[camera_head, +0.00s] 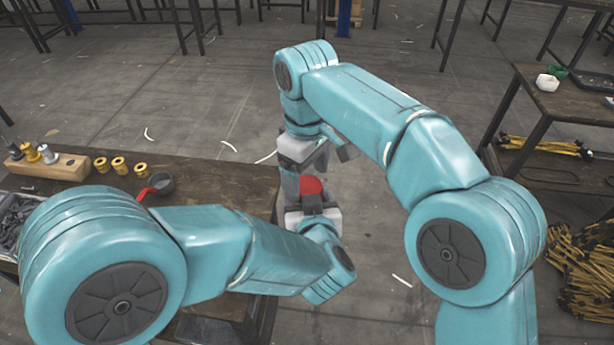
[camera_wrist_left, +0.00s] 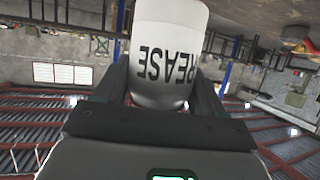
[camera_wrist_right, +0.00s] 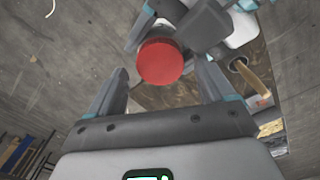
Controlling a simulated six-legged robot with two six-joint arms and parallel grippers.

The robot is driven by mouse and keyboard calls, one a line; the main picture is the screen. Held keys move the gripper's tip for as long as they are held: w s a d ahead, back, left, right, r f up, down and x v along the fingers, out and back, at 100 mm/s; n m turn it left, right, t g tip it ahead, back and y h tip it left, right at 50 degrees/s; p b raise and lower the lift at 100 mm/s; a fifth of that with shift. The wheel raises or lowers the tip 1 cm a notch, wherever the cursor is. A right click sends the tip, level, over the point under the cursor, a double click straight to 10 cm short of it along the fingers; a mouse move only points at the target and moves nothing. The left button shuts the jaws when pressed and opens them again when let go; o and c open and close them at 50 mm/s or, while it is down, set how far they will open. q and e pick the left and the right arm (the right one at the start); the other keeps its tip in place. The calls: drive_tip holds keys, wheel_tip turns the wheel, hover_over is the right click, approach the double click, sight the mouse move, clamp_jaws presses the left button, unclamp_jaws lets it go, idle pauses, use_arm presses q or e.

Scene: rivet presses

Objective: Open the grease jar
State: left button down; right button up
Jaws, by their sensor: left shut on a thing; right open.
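The grease jar (camera_wrist_left: 165,50) is a white jar with dark "GREASE" lettering, seen close up in the left wrist view. Its red lid (camera_head: 311,186) faces up in the head view, and it also shows in the right wrist view (camera_wrist_right: 160,62). My left gripper (camera_head: 312,215) is shut on the jar body and holds it off the table. My right gripper (camera_head: 315,155) is open just above the lid. In the right wrist view the lid lies ahead of and between the open fingers (camera_wrist_right: 160,90), apart from them. The lid is on the jar.
The workbench (camera_head: 225,185) at left holds a wooden block (camera_head: 48,166) with pegs, several brass rings (camera_head: 119,165) and a dark cup with a red handle (camera_head: 160,185). A shelf (camera_head: 560,110) stands at right. The jar is held past the bench's right edge, over the floor.

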wheel_tip(320, 180, up, 3)
drive_tip(key=shift+f, duration=0.2)
drive_tip(key=shift+r, duration=0.3)
drive_tip(key=shift+c, duration=1.3)
drive_tip(key=m, duration=0.4)
drive_tip(key=shift+s+d+r, duration=0.15)
drive_tip(key=shift+s+r, duration=0.05)
drive_tip(key=m, duration=0.2)
drive_tip(key=r+m, duration=0.1)
drive_tip(key=m, duration=0.2)
drive_tip(key=shift+d+m, duration=0.2)
drive_tip(key=shift+m, duration=0.1)
drive_tip(key=m, duration=0.3)
drive_tip(key=r+m, duration=0.1)
drive_tip(key=m, duration=0.2)
drive_tip(key=shift+r, duration=0.2)
drive_tip(key=shift+w+a+r+m, duration=0.1)
drive_tip(key=shift+a+r+m, duration=0.15)
drive_tip(key=shift+m, duration=0.45)
drive_tip(key=shift+a+f, duration=0.15)
drive_tip(key=shift+f, duration=0.3)
wheel_tip(320, 180, down, 7)
drive_tip(key=shift+f, duration=0.1)
